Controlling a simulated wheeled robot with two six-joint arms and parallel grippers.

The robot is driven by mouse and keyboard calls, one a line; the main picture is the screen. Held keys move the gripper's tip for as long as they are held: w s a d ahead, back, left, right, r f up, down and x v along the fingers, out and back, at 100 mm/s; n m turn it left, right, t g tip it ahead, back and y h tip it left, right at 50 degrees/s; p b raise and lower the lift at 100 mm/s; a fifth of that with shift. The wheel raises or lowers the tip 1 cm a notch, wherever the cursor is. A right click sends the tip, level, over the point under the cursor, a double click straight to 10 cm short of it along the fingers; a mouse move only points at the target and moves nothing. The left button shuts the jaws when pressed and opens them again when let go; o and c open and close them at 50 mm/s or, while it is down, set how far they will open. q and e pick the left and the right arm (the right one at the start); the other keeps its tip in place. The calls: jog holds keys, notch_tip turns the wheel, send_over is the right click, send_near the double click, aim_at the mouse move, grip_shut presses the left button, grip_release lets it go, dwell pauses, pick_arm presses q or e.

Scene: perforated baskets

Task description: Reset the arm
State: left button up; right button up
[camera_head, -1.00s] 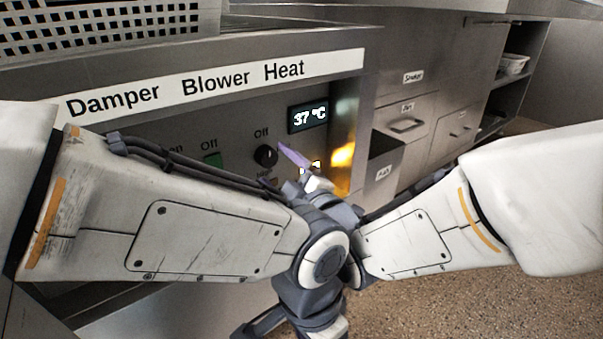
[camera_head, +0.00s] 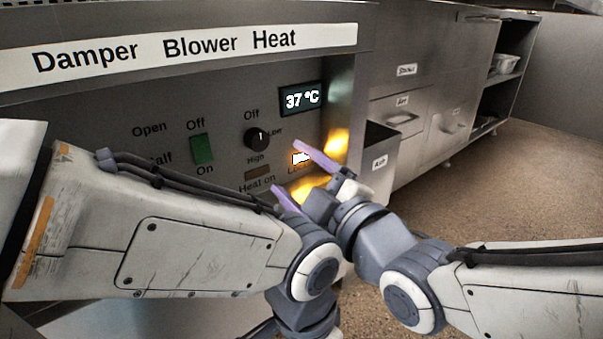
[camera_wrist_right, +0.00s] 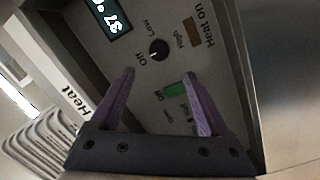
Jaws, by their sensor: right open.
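My right gripper (camera_head: 287,167) is open in front of the control panel, with its two purple fingers spread and pointing left. Nothing shows between its fingers. My left arm comes in from the left and bends down at the bottom centre. My left gripper is not visible.
The display (camera_head: 302,97) reads 37 °C. A label strip (camera_head: 180,50) reads Damper, Blower, Heat. Steel cabinets (camera_head: 430,60) and an open shelf with a white container (camera_head: 507,64) stand to the right. Speckled floor (camera_head: 480,190) is open in front of them.

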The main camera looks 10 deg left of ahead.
jog(key=w+d+f+m+g+h, duration=0.1)
jog(key=w+d+f+m+h, duration=0.3)
jog(key=d+f, duration=0.35)
jog(key=w+d+f+m+g+h, duration=0.25)
jog(key=d+f+m+h, duration=0.35)
jog(key=f, duration=0.3)
jog(key=s+d+f+m+g+h, duration=0.25)
jog(key=s+d+f+m, duration=0.2)
jog(key=d, duration=0.35)
jog(key=s+d+f+m+g+h, duration=0.1)
jog(key=s+d+f+m+g, duration=0.4)
jog(key=d, duration=0.3)
jog(key=s+a+r+n+g+y+p, duration=0.15)
jog(key=s+a+r+p, duration=0.3)
jog(key=r+p, duration=0.5)
jog(key=s+a+r+n+h+p, duration=0.1)
jog(key=s+a+r+n+p, duration=0.3)
jog(key=r+p, duration=0.55)
jog(key=s+a+r+n+y+p, duration=0.1)
jog(key=s+a+r+p, duration=0.5)
jog(key=r, duration=0.6)
notch_tip(320, 180, up, 35)
jog(key=w+d+p, duration=0.1)
jog(key=p, duration=3.5)
jog(key=shift+w, duration=0.4)
jog(key=shift+r, duration=0.1)
